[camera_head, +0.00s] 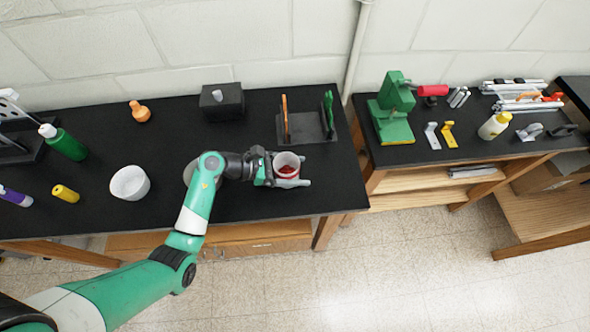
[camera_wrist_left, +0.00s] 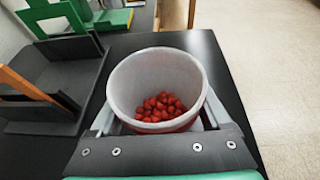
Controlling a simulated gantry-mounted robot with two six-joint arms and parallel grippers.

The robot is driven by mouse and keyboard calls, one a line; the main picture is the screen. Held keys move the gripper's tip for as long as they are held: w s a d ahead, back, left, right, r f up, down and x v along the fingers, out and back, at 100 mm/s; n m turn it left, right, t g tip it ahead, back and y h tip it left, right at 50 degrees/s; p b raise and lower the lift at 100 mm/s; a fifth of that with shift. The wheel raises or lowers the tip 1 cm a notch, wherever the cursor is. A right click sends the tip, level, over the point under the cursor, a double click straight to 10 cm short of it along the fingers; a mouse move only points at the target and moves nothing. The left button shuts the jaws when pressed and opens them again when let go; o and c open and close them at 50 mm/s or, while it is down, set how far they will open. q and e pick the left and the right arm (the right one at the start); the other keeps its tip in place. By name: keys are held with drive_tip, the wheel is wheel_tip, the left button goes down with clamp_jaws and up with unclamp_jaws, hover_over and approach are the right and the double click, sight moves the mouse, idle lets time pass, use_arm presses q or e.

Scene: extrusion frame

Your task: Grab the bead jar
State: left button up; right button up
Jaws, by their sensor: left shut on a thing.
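The bead jar (camera_head: 287,160) is a whitish, open-topped cup with red beads at its bottom. It stands upright at the right part of the black table, near its front edge. In the left wrist view the jar (camera_wrist_left: 157,80) sits between my gripper's fingers, its red beads visible inside. My left gripper (camera_head: 290,178) is shut on the jar, with a finger along its near side. I cannot tell whether the jar touches the table. My right gripper is not in view.
A dark rack (camera_head: 307,127) with orange and green uprights stands just behind the jar. A white bowl (camera_head: 130,183), a black tissue box (camera_head: 222,102) and an orange bottle (camera_head: 139,111) are to the left. A gap separates the right table, which holds a green press (camera_head: 391,108).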

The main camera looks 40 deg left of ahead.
sight(298, 165)
use_arm(q)
wheel_tip(298, 165, up, 3)
drive_tip(key=shift+s+r+p, duration=0.15)
drive_tip(key=shift+r+p, duration=0.05)
drive_tip(key=shift+p, duration=0.45)
drive_tip(key=s+d+r+p, duration=0.4)
drive_tip(key=s+r, duration=0.5)
drive_tip(key=s, duration=0.3)
drive_tip(key=shift+s+d+p, duration=0.25)
drive_tip(key=shift+d+p, duration=0.05)
drive_tip(key=shift+d, duration=0.6)
